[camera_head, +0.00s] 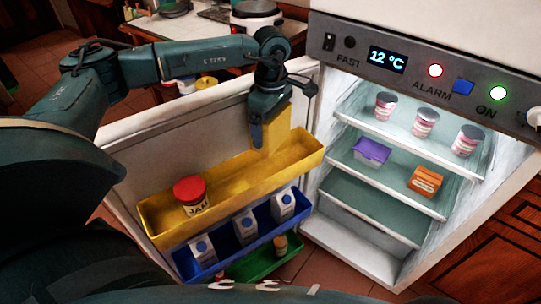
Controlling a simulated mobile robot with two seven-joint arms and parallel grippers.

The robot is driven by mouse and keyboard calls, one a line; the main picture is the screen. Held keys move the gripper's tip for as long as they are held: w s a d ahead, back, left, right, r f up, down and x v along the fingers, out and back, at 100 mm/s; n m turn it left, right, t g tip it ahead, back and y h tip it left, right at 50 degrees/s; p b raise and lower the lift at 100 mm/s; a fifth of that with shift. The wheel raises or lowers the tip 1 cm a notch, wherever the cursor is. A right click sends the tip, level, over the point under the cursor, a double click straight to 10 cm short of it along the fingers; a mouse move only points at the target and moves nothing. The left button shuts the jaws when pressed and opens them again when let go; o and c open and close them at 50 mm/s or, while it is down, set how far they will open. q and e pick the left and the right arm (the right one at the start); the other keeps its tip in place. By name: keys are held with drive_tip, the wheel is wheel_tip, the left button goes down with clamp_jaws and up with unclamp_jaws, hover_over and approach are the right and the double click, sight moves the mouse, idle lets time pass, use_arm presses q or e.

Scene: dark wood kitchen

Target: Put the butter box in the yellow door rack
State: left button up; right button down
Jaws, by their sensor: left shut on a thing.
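My left gripper (266,128) hangs fingers-down over the yellow door rack (160,226). It is shut on a yellow box, the butter box (279,130). The butter box is upright at the right half of the rack, with its lower end at or just inside the rack; I cannot tell whether it touches the rack floor. A jam jar (194,198) with a red lid stands in the left part of the same rack. My right gripper is not in view.
A blue rack (224,262) with several cartons and a green rack (250,268) lie below on the open door. The lit fridge (380,228) at right holds several cups, a purple tub (371,152) and an orange box (425,181). A counter stands behind the door.

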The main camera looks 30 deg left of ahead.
use_arm(q)
wheel_tip(320, 180, down, 12)
drive_tip(key=shift+r, duration=0.1)
drive_tip(key=o, duration=0.7)
drive_tip(key=shift+o, duration=0.8)
drive_tip(key=shift+p, duration=0.35)
drive_tip(key=shift+r, duration=0.2)
wheel_tip(320, 180, up, 12)
drive_tip(key=shift+f+b, duration=0.1)
drive_tip(key=shift+b, duration=0.25)
